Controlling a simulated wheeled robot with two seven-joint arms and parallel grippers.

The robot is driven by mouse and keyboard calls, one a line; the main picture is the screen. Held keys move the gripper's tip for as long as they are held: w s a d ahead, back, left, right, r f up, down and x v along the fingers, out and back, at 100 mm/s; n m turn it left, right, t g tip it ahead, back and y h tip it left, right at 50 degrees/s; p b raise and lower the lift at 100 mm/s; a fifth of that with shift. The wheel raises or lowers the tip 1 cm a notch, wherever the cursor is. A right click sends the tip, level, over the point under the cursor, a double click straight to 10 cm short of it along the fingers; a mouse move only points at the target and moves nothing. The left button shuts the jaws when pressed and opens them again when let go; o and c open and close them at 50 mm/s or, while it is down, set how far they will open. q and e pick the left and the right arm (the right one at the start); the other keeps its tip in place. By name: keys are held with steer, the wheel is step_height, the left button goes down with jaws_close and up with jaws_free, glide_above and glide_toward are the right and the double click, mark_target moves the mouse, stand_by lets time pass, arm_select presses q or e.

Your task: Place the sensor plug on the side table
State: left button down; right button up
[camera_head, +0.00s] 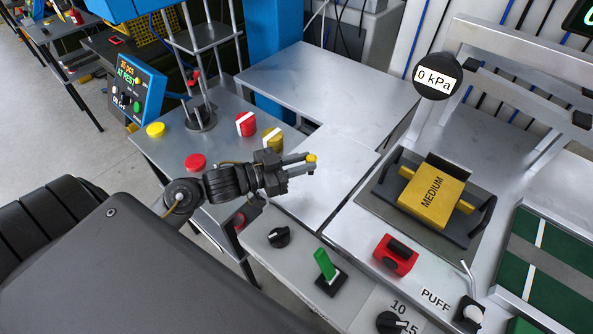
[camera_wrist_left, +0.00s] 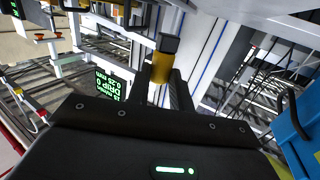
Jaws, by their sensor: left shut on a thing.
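My left gripper (camera_head: 298,165) is in the middle of the head view, above the grey metal surfaces. It is shut on the sensor plug (camera_head: 311,158), which shows as a small yellow piece at the fingertips. In the left wrist view the plug (camera_wrist_left: 161,68) is a yellow cylinder with a dark grey end, held between the two dark fingers. A bare grey metal table top (camera_head: 325,85) lies behind the gripper; I cannot tell for sure that it is the side table. My right gripper is not in view.
A control panel with a red button (camera_head: 195,161), a yellow button (camera_head: 156,129) and a blue display box (camera_head: 137,88) stands to the left. A green lever (camera_head: 325,266), a red block (camera_head: 396,255) and a yellow MEDIUM block (camera_head: 432,193) are at right. A round gauge (camera_head: 438,76) stands behind.

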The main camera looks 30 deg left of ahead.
arm_select(q)
steer(key=shift+w+a+f, duration=0.2)
steer(key=shift+a+f, duration=0.2)
steer(key=shift+f, duration=0.15)
steer(key=shift+w+a+f, duration=0.15)
steer(key=shift+a+f, duration=0.25)
steer(key=shift+f, duration=0.1)
steer(key=shift+w+a+f, duration=0.1)
steer(key=shift+a+f, duration=0.15)
steer(key=shift+f, duration=0.05)
step_height(320, 180, down, 3)
steer(key=shift+a+p, duration=0.15)
steer(key=shift+p, duration=0.15)
steer(key=shift+f, duration=0.2)
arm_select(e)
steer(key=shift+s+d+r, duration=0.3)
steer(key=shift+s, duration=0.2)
arm_select(q)
steer(key=shift+f, duration=0.2)
steer(key=c, duration=1.3)
jaws_free()
steer(key=shift+o, duration=0.2)
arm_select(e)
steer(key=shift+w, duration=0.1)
arm_select(q)
steer(key=shift+r, duration=0.1)
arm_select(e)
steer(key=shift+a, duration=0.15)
